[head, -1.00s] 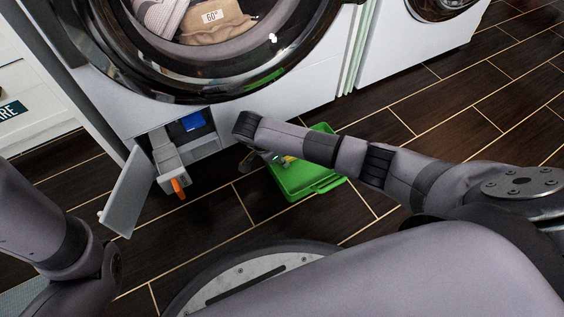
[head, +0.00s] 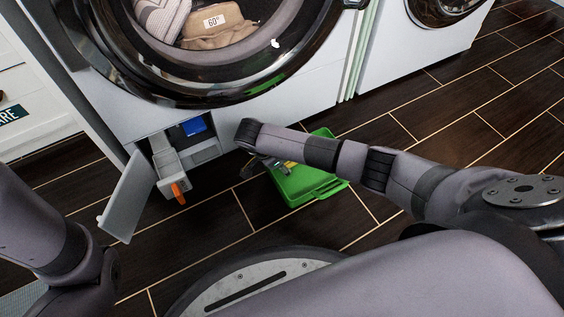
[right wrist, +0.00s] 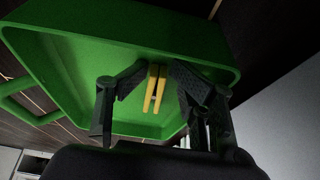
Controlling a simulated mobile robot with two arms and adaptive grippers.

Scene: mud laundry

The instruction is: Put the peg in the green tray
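The peg is a yellow clothes peg (right wrist: 156,88), seen between the fingertips of my right gripper (right wrist: 158,75) in the right wrist view. The fingers close in on its two sides, and the gripper looks shut on it. The green tray (right wrist: 70,45) lies behind the peg in that view, its inside facing the camera. In the head view the green tray (head: 318,184) is on the floor, partly covered by my right arm. My right gripper (head: 285,166) is at its left part, with a bit of yellow showing. My left gripper is outside the views.
A washing machine (head: 290,97) stands behind the tray. Its lower flap (head: 128,198) hangs open, showing a drain filter with an orange part (head: 178,193) and something blue (head: 193,125). A second machine (head: 405,50) stands at the right. Dark floor is clear in front of the tray.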

